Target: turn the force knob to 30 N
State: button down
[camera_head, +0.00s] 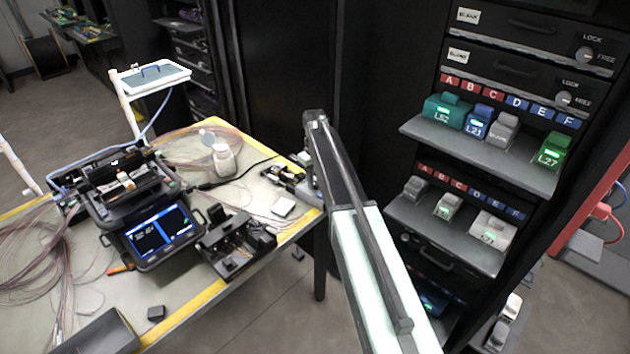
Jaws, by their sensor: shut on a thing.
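My arm reaches up from the bottom and folds down at the table's right corner. My gripper (309,186) shows only as a small grey part beside the dark arm link; its fingertips are hidden. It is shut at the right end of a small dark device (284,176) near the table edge. The force knob itself is hidden there behind my arm, so its setting cannot be read.
The table (190,318) holds a splicer with a lit screen (158,233), a black fixture (234,245), a white bottle (223,160) and loose fibres. A dark rack (480,75) with shelves of coloured modules stands to the right of my arm.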

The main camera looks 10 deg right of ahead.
jog(key=m, duration=1.1)
jog(key=shift+m, duration=0.3)
jog(key=m, duration=1.1)
jog(key=shift+m, duration=0.4)
jog(key=c, duration=1.1)
grip_release()
jog(key=shift+c, duration=0.2)
